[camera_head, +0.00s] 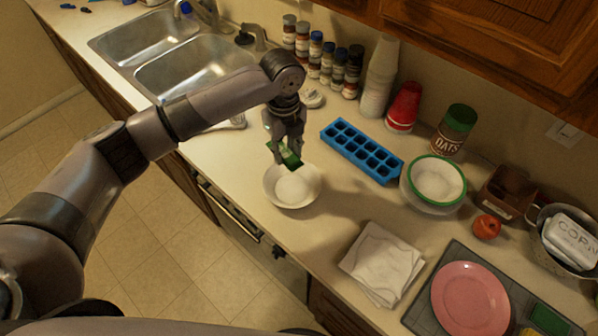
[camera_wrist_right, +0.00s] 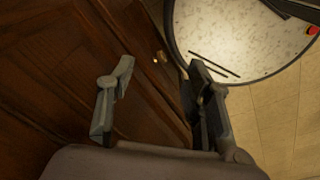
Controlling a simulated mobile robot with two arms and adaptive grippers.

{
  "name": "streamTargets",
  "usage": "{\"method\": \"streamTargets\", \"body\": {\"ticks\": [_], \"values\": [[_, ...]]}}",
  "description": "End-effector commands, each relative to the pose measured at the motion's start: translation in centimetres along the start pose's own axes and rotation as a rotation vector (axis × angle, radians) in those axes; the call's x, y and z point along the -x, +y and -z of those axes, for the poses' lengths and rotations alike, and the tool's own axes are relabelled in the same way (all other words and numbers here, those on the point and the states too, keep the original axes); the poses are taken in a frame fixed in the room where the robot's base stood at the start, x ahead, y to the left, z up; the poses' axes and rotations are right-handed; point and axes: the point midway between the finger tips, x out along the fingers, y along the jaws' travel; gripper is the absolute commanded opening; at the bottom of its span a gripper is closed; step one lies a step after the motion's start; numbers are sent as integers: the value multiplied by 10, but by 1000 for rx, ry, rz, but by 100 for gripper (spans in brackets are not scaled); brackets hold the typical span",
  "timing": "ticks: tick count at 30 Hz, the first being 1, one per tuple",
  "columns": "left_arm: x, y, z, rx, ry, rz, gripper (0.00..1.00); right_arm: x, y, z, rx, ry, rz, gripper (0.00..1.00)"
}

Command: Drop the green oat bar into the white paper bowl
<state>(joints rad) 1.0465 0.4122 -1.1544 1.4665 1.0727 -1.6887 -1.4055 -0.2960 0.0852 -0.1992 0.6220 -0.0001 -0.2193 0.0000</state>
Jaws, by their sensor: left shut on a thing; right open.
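The white paper bowl (camera_head: 292,190) stands on the counter below the sink, near the front edge. My left gripper (camera_head: 287,150) is shut on the green oat bar (camera_head: 285,155) and holds it just above the bowl's back rim. The bar is tilted and partly covered by the fingers. Whether it touches the rim cannot be told. My right gripper (camera_wrist_right: 160,90) is open and empty in the right wrist view, with dark wood and a round speckled surface beyond it.
A blue ice tray (camera_head: 361,150) lies right of the bowl. White napkins (camera_head: 382,263), a green-rimmed bowl (camera_head: 435,184) and a pink plate (camera_head: 470,299) are further right. Spice jars, stacked cups (camera_head: 380,78) and a red cup (camera_head: 404,107) stand along the wall. The sink (camera_head: 190,66) is left.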

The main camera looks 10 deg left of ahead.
Motion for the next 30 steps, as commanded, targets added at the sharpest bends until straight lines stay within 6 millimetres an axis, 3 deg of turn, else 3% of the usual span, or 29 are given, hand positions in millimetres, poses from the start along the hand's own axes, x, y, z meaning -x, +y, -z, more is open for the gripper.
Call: {"method": "streamTargets", "body": {"ticks": [9, 18, 29, 30], "values": [[-26, 1, 0, -3, 1, -2, 6, -16, -7, -10, -2, -12, 8, 47], [-58, 0, 0, -3, 0, -1, 6, -54, -12, -11, -3, -10, 12, 47], [-60, 0, 0, -3, 0, -1, 6, -56, -8, -9, -1, -6, 8, 47], [-60, 0, 0, -3, 0, -1, 31, -56, -7, -9, -1, -6, 7, 47]]}}
